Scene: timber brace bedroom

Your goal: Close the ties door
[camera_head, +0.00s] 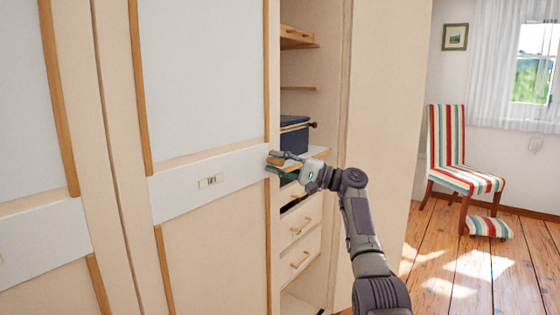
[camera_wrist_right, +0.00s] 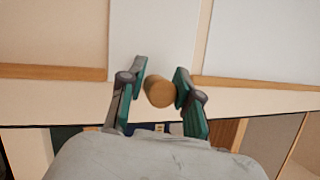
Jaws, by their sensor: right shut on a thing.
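A cream wardrobe door with a white middle band (camera_head: 235,172) and wooden trim stands left of the wardrobe's open section. A small label plate on the band is too small to read. My right gripper (camera_head: 283,164) is at the door's right edge, level with the band. In the right wrist view, a round wooden knob (camera_wrist_right: 159,92) stands out from the door between the fingers of my right gripper (camera_wrist_right: 163,88), which are shut on it. The knob's base on the door shows poorly. My left gripper is not in view.
The open section holds wooden shelves, a dark blue box (camera_head: 293,137) and drawers (camera_head: 299,226) with wooden handles. Another door (camera_head: 40,235) is at the left.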

